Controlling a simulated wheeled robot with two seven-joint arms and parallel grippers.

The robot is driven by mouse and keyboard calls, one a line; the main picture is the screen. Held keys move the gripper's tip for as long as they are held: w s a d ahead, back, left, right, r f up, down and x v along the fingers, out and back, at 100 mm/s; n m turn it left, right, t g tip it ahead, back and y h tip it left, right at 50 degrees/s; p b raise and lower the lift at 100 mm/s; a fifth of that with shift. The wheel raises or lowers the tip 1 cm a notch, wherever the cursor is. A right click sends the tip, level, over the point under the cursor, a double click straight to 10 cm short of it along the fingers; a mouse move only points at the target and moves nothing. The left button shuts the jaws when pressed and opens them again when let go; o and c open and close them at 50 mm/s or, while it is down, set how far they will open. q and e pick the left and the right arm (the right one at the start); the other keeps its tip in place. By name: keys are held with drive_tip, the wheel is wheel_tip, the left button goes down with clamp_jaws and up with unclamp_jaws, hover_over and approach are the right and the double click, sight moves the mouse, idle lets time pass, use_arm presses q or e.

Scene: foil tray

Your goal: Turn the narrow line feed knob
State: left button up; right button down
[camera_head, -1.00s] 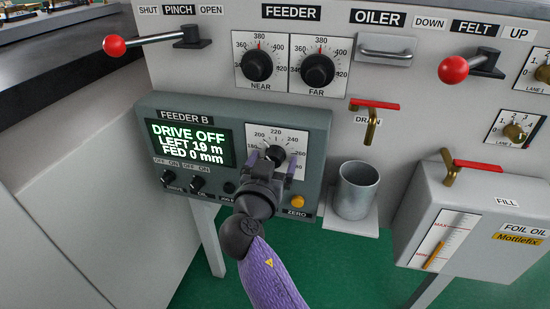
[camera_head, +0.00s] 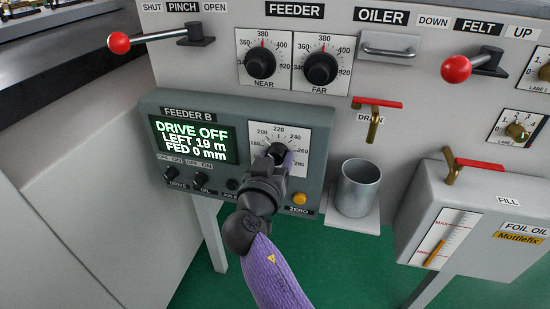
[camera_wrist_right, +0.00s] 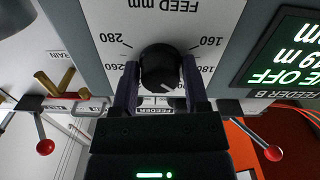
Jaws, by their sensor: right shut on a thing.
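The feed knob (camera_head: 277,150) is black and sits in a white dial plate (camera_head: 291,132) marked in mm on the grey-green FEEDER B panel. My right gripper (camera_head: 279,160) is shut on the knob from the front and hides part of it and of the scale. In the right wrist view the black knob (camera_wrist_right: 160,66) stands between the two fingers (camera_wrist_right: 160,85), one on each side. There the dial appears upside down, and a pale mark on the knob points down and to the right. My left gripper is not in view.
The screen (camera_head: 194,140) reads DRIVE OFF, LEFT 19 m, FED 0 mm. Small switches (camera_head: 201,179) and a yellow ZERO button (camera_head: 299,198) lie close to my gripper. A metal cup (camera_head: 358,190) stands to the right under the red-handled drain tap (camera_head: 376,104). NEAR and FAR knobs (camera_head: 320,68) sit above.

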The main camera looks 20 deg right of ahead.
drive_tip(key=shift+r+n, duration=0.15)
drive_tip(key=shift+n, duration=0.75)
drive_tip(key=n+p, duration=0.1)
drive_tip(key=n, duration=0.1)
drive_tip(key=shift+n, duration=0.4)
drive_tip(key=n+p, duration=0.2)
drive_tip(key=n, duration=0.2)
drive_tip(key=shift+n, duration=0.4)
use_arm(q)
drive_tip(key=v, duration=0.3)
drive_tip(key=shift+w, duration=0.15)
use_arm(e)
drive_tip(key=shift+n, duration=0.3)
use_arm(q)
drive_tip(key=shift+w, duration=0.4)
